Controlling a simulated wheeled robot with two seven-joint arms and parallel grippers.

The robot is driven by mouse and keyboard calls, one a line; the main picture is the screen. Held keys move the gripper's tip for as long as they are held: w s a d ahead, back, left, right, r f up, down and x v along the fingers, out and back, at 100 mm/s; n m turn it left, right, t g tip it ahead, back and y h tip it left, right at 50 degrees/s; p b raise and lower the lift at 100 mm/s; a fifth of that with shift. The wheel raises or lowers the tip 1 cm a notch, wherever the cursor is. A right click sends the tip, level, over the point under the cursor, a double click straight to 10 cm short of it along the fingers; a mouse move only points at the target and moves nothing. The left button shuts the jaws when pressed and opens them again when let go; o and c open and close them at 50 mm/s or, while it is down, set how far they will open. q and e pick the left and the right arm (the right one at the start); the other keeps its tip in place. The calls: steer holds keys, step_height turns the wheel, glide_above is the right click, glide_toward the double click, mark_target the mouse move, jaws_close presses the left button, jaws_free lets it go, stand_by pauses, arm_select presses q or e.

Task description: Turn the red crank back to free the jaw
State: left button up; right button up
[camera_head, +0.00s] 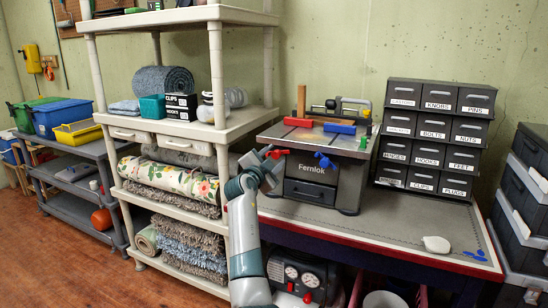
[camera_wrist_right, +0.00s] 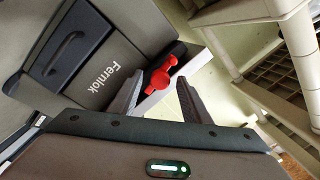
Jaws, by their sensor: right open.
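The red crank (camera_head: 276,153) sticks out at the left side of the grey Fernlok bench unit (camera_head: 311,170). In the right wrist view the red crank (camera_wrist_right: 163,76) lies ahead of the fingertips, roughly between them. My right gripper (camera_head: 267,163) is beside the crank, its two fingers apart in the wrist view (camera_wrist_right: 160,98), with nothing held. Contact with the crank cannot be told. On the unit's top are a red block (camera_head: 298,122) and a blue block (camera_head: 339,128); which part is the jaw is unclear. My left gripper is out of view.
A blue knob (camera_head: 324,160) is on the unit's front. The labelled drawer cabinet (camera_head: 434,137) stands to the right. A cream shelf (camera_head: 217,75) with rugs stands close left of my right arm. The workbench (camera_head: 400,220) is mostly clear at the front right.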

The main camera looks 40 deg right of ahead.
steer(key=shift+w+d, duration=0.1)
steer(key=shift+d, duration=0.2)
steer(key=shift+c, duration=0.3)
steer(key=c, duration=1)
steer(key=shift+n, duration=0.4)
